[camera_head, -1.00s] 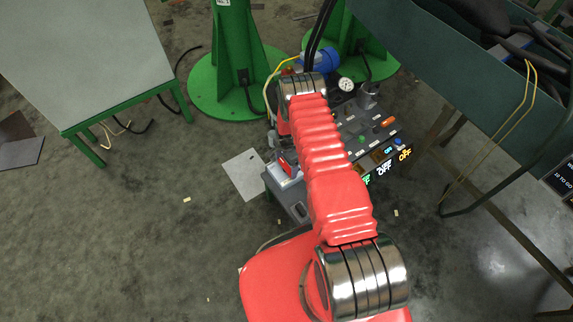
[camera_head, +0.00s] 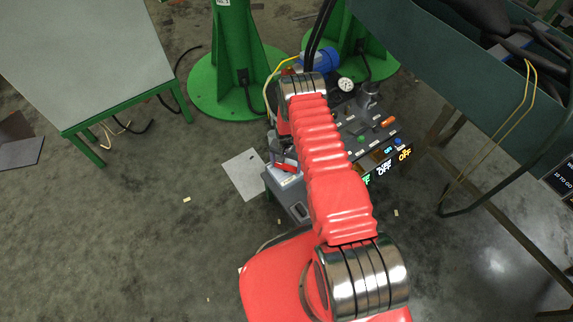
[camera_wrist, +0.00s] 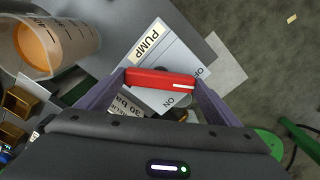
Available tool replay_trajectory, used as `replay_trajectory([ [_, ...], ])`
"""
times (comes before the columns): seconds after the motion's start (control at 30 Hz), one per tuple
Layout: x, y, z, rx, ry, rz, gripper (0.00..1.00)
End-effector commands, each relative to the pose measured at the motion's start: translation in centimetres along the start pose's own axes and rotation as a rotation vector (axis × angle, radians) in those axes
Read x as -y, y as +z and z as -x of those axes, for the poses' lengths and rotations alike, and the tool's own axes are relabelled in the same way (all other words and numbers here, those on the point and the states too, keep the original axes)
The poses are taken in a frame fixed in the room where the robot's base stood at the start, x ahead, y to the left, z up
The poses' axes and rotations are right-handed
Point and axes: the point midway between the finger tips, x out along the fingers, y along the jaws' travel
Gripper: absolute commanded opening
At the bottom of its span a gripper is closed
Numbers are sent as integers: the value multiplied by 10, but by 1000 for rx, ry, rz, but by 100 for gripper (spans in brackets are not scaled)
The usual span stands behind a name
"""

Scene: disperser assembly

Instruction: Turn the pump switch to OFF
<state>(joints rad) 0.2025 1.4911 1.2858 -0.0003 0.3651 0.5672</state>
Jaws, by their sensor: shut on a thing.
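The pump switch (camera_wrist: 160,79) is a red bar handle on a light grey plate lettered PUMP (camera_wrist: 148,42). My gripper (camera_wrist: 158,82) has a finger at each end of the bar and is shut on it. In the wrist view the bar lies nearly level, with its white mark at the right end, between the OFF label (camera_wrist: 202,73) and the ON label (camera_wrist: 169,101). In the head view the red switch (camera_head: 283,167) shows small on the grey box at the left of the panel; my arm hides much of the panel.
A graduated beaker with orange contents (camera_wrist: 35,45) stands at the wrist view's upper left. The panel carries buttons, a gauge (camera_head: 346,84) and lit OFF displays (camera_head: 384,168). A green stand (camera_head: 230,90) is behind, a dark bench (camera_head: 460,60) to the right.

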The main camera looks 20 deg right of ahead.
Motion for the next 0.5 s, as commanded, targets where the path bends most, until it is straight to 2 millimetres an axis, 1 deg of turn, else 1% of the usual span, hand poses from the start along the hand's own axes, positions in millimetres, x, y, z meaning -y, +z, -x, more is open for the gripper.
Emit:
replay_trajectory([
  [0.5,2,-1,1,-3,-1,489,64],
])
